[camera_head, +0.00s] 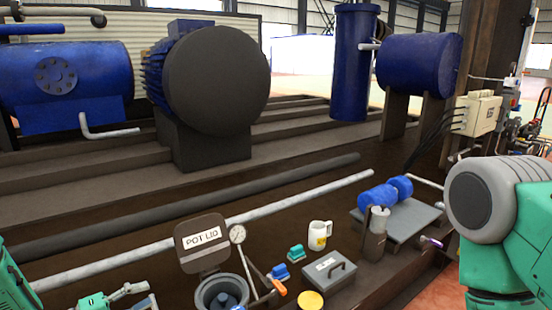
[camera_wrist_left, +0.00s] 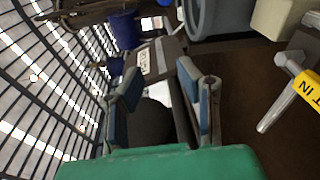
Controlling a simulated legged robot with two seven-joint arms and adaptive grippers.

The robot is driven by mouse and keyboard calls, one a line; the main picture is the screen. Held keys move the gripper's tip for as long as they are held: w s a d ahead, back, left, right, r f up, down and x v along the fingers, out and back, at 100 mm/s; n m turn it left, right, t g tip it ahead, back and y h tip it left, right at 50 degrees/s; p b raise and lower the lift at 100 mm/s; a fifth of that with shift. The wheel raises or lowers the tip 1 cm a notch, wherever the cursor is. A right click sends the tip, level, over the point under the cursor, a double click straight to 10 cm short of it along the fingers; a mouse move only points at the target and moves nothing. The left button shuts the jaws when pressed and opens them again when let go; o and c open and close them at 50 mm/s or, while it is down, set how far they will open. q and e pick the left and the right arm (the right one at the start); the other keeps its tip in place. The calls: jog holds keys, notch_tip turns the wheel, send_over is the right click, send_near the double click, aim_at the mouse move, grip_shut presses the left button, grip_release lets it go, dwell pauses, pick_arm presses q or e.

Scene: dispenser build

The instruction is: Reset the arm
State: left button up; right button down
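My left gripper (camera_head: 140,296) is low at the left of the head view, left of the grey pot (camera_head: 208,291). Only its front end shows there. In the left wrist view its two blue-padded fingers stand apart with a gap between them (camera_wrist_left: 160,92), and nothing is held. My right arm (camera_head: 497,215) shows as a green link with a grey round joint at the right edge. The right gripper is not seen in either view.
A lid labelled POT LID (camera_head: 202,238) stands upright behind the pot.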

pick_arm(q)
jog(key=s+d+f+m+y, duration=0.1)
jog(key=s+d+f+y, duration=0.4)
jog(key=f, duration=0.2)
jog(key=s+f+m+g+y, duration=0.3)
jog(key=s, duration=0.6)
jog(key=s+f+m+g+y, duration=0.3)
jog(key=s+f+g, duration=0.1)
jog(key=s, duration=0.5)
jog(key=s+a+r+m+g+y, duration=0.1)
jog(key=s+r+m+g+y, duration=0.15)
jog(key=s, duration=0.95)
notch_tip(320, 180, up, 12)
jog(key=p, duration=1.2)
jog(key=shift+a+g+p, duration=0.2)
jog(key=shift+g+p, duration=0.15)
jog(key=shift+g, duration=0.1)
jog(key=shift+w+f, duration=0.15)
jog(key=shift+w, duration=0.05)
